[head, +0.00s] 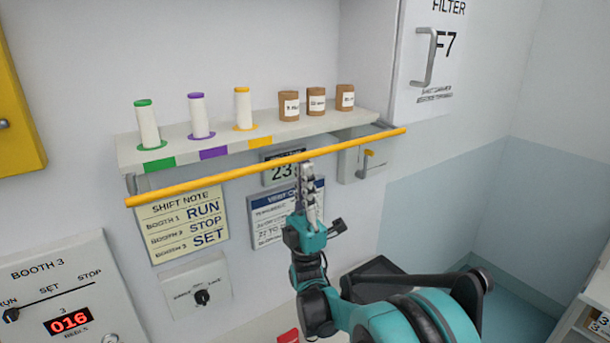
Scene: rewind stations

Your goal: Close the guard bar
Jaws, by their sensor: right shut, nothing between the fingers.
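The guard bar (222,178) is a long yellow rod in front of the wall shelf (130,152). It slopes up from lower left to upper right, just below the shelf's front edge in the picture. My right gripper (306,166) is shut and empty, pointing up, with its fingertips at the middle of the bar. I cannot tell whether the fingertips touch the bar. My left gripper is not in view.
Several white spools and brown jars (316,100) stand on the shelf. Wall notices (185,225), a knob plate (195,288) and the Booth 3 panel (62,290) are below and left. A filter cabinet (440,70) is upper right. The blue-grey wall at right is bare.

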